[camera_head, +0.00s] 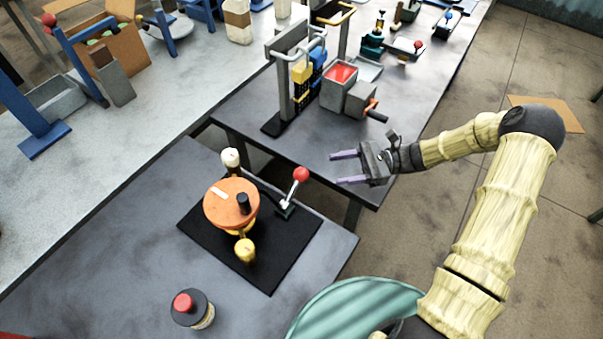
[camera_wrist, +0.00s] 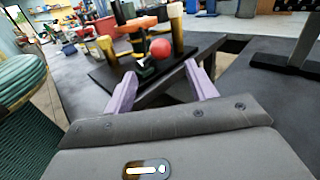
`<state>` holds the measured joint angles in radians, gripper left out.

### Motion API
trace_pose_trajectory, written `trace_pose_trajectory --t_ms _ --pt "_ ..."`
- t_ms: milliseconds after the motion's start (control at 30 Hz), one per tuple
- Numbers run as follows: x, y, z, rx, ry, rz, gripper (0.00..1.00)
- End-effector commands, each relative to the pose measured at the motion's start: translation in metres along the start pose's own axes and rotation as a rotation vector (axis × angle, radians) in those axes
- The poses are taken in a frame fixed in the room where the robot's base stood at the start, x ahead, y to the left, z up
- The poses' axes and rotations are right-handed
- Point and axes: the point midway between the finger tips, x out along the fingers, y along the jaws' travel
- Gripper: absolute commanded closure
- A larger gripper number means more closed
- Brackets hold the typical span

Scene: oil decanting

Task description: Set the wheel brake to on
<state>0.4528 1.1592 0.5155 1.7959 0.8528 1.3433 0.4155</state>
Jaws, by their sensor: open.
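The likely wheel brake is a grey lever with a red ball knob (camera_head: 301,174), on the right part of a black base plate (camera_head: 271,272). The lever leans up and to the right in the head view. Beside it stands an orange wheel (camera_head: 231,204) with a black knob on top and yellow parts below. My gripper (camera_head: 345,169) is open and empty, to the right of the red knob and apart from it. In the wrist view the red knob (camera_wrist: 161,48) shows ahead, beyond and between the two purple fingers (camera_wrist: 160,92). No brake marking is readable.
A dark bottle with a red cap (camera_head: 190,307) stands on the near table (camera_head: 130,235). A second dark table (camera_head: 290,155) behind bears a grey rack (camera_head: 284,92) and a grey box with a red top (camera_head: 339,84). A gap separates the tables.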

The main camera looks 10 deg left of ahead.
Motion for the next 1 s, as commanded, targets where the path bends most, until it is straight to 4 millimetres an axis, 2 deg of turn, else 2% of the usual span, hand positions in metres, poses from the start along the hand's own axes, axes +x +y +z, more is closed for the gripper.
trace_pose_trajectory --t_ms 300,533,700,967,1000 --pt "0.058 0.001 -0.001 -0.001 -0.001 0.005 0.44" --pt "0.095 0.001 -0.001 -0.001 -0.001 0.004 0.44" --pt "0.107 0.000 0.000 -0.001 0.001 0.002 0.44" --pt "0.108 0.000 0.000 -0.001 0.001 0.001 0.44" --pt "0.108 0.000 0.000 -0.001 0.001 0.002 0.50"
